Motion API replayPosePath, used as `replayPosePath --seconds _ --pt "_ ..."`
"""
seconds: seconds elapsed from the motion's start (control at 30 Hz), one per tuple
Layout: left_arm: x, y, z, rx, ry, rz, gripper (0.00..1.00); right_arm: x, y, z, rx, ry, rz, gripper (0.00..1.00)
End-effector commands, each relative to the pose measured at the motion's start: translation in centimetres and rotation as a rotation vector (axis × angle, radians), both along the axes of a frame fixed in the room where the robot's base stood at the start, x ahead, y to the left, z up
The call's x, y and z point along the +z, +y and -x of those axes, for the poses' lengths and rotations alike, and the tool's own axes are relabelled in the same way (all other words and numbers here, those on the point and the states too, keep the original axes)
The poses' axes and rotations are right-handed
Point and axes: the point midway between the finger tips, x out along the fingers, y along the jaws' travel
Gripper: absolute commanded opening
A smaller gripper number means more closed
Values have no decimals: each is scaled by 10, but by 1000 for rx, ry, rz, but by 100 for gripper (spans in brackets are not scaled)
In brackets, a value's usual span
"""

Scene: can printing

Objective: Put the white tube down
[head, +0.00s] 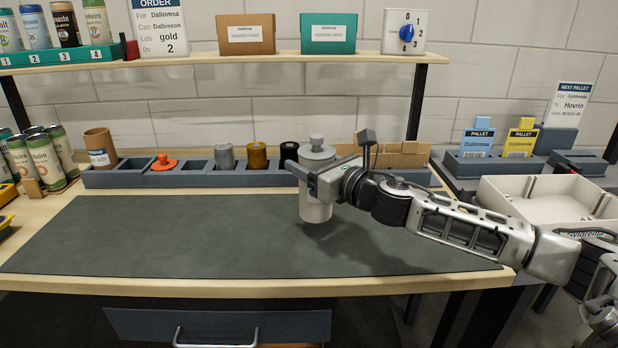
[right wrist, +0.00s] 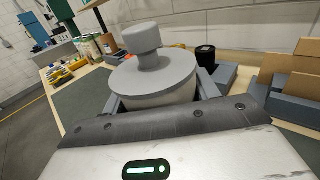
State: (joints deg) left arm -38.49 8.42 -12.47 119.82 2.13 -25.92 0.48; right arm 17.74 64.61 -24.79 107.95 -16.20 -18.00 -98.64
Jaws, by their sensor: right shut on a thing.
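The white tube (head: 316,208) has a grey knobbed lid and stands upright at the right part of the dark work mat (head: 160,232). My right gripper (head: 312,178) is shut around its upper body, coming from the right. In the right wrist view, the grey lid (right wrist: 152,76) of the tube fills the middle, with a finger on each side. Whether the tube's base touches the mat I cannot tell for sure; a shadow lies to its right. My left gripper is not in the head view.
Behind the mat runs a grey-blue rack (head: 125,178) with an orange piece (head: 164,163), a grey roll (head: 225,156), a gold roll (head: 257,155) and a black one (head: 289,154). Brown cartons (head: 400,155) stand behind my right arm. The mat's left and middle are clear.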

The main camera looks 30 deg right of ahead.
Motion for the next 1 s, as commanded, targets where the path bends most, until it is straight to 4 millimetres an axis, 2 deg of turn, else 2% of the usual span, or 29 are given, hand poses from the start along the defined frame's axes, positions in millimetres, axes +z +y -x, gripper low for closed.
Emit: replayPosePath --seconds 0.13,0.3,0.5,0.77,0.8,0.83,1.0 --pt "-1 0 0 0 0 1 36 -10 0 -9 0 -2 -2 24" --pt "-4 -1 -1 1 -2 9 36 -36 1 -8 1 3 -4 24" --pt "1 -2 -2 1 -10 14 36 -39 0 -8 1 -1 2 24" --pt "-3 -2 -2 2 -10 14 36 -44 0 -8 1 0 2 24" --pt "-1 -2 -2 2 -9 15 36 -43 0 -8 1 0 2 70" --pt "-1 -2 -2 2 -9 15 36 -43 0 -8 1 0 2 79" --pt "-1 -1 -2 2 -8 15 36 -43 0 -8 1 0 1 81"
